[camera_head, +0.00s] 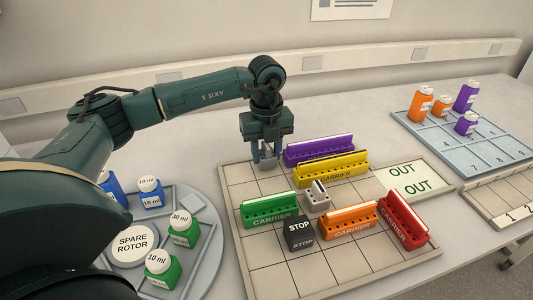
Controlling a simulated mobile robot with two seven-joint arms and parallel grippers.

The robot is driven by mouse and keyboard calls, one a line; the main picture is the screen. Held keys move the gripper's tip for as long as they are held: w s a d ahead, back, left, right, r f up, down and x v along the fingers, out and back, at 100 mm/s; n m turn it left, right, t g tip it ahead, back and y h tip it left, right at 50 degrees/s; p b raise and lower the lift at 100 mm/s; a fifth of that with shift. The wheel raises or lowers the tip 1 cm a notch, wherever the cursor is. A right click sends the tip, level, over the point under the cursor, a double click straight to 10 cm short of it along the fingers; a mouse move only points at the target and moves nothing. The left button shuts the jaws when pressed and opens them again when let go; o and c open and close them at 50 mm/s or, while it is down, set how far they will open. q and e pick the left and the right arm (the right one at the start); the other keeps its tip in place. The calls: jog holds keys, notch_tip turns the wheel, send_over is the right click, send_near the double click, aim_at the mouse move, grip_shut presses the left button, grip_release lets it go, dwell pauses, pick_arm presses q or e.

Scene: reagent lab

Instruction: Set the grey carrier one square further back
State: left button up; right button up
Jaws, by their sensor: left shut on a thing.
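The grey carrier (317,197) is a short light-grey block with holes. It stands on the gridded board (263,281), with the black STOP block (299,233) in front of it and the yellow carrier (331,169) behind it. My left gripper (267,161) points down over the back left part of the board, apart from the grey carrier and close to the left end of the purple carrier (318,151). It is shut on a small grey thing, mostly hidden between the fingers. My right gripper is not in view.
A green carrier (269,211), an orange carrier (348,221) and a red carrier (403,222) also stand on the board. Its left squares and front row are clear. A round tray with bottles (207,268) is at left, a blue bottle tray (432,148) at right.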

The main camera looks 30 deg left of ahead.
aim_at(267, 145)
pick_arm(q)
jog(key=shift+f, duration=0.55)
jog(key=shift+f, duration=0.15)
jog(key=o, duration=1)
notch_tip(267, 145, up, 12)
jog(key=shift+r+b, duration=0.2)
jog(key=shift+b, duration=0.1)
